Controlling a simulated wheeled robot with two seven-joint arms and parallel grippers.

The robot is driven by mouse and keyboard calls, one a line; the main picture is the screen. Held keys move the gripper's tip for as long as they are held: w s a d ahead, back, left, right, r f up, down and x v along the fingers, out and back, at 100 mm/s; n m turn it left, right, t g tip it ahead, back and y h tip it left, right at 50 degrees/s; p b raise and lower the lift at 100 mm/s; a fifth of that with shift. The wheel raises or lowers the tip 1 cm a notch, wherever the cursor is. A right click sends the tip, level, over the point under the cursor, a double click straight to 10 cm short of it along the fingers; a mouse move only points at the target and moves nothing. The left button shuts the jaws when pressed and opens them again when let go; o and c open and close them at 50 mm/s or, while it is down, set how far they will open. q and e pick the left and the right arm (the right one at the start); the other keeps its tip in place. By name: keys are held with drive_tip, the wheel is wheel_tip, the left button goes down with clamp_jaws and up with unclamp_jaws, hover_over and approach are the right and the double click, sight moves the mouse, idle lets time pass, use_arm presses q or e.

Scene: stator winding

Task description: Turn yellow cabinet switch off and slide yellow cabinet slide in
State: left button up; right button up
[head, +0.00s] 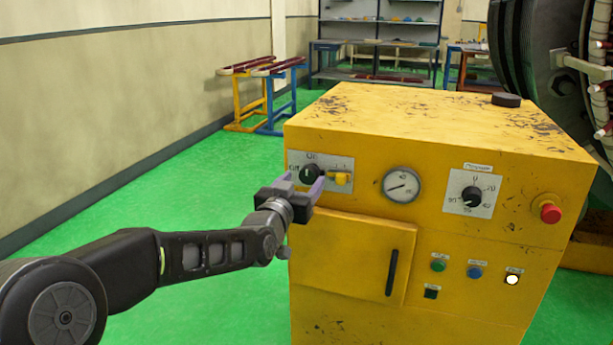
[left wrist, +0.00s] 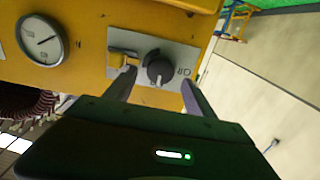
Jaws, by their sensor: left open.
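The yellow cabinet (head: 440,135) stands in front of me. Its rotary switch (head: 309,173) is a black knob on a grey plate at the upper left of the front, with "On" and "Off" marks. The yellow slide (head: 341,179) sits on the same plate, right of the knob. My left gripper (head: 303,185) is open and in front of the plate. In the left wrist view the fingers (left wrist: 160,90) reach to either side of the black knob (left wrist: 160,69), with the yellow slide (left wrist: 120,59) beside one finger. Contact with the knob cannot be told. My right gripper is not in view.
The cabinet front also has a round gauge (head: 401,185), a dial (head: 472,196), a red button (head: 549,208) and a door with a black handle (head: 392,272). Large machinery (head: 550,70) stands behind at right. Green floor (head: 180,200) is clear at left.

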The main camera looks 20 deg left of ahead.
sight(307, 176)
use_arm(q)
drive_tip(key=shift+w, duration=1.8)
drive_tip(key=c, duration=1.4)
